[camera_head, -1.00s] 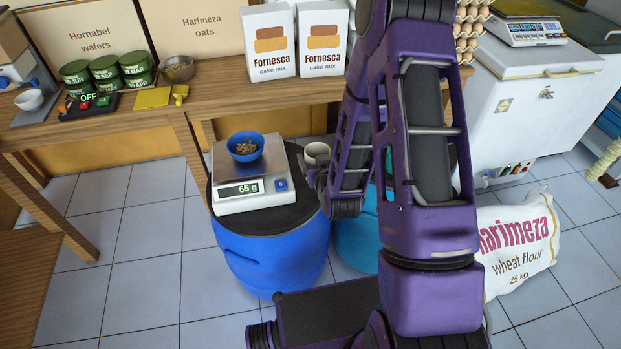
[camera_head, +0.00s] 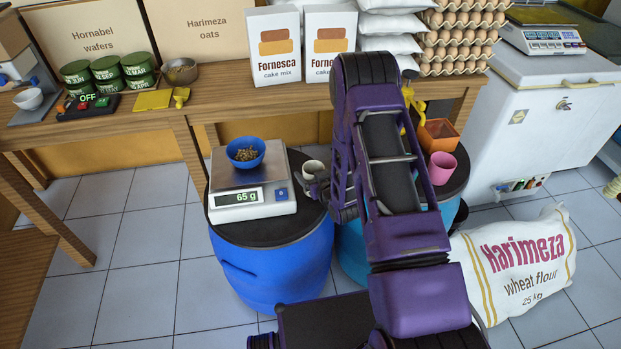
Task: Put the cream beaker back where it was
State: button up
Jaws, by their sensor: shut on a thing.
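The cream beaker (camera_head: 313,168) is just right of the scale, above the right side of the blue barrel's dark top (camera_head: 262,232). My gripper (camera_head: 318,184) is at the beaker and shut on it; my arm hides part of the jaws. I cannot tell whether the beaker touches the barrel top. The scale (camera_head: 238,205) reads 65 g and bears a blue bowl (camera_head: 245,163) with brown bits in it.
A teal barrel (camera_head: 352,250) stands right of the blue one, with a pink cup (camera_head: 442,168) and an orange box (camera_head: 438,140) on top. My arm covers its left part. A flour sack (camera_head: 525,265) lies at right. The wooden bench (camera_head: 222,105) runs behind.

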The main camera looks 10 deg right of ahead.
jog(key=shift+f, duration=0.7)
jog(key=shift+f, duration=0.15)
jog(key=o, duration=1.3)
jog(key=shift+c, duration=0.2)
jog(key=shift+s+r, duration=0.15)
jog(key=shift+r, duration=0.15)
jog(key=p+v, duration=0.1)
jog(key=v, duration=1)
jog(key=shift+s, duration=0.3)
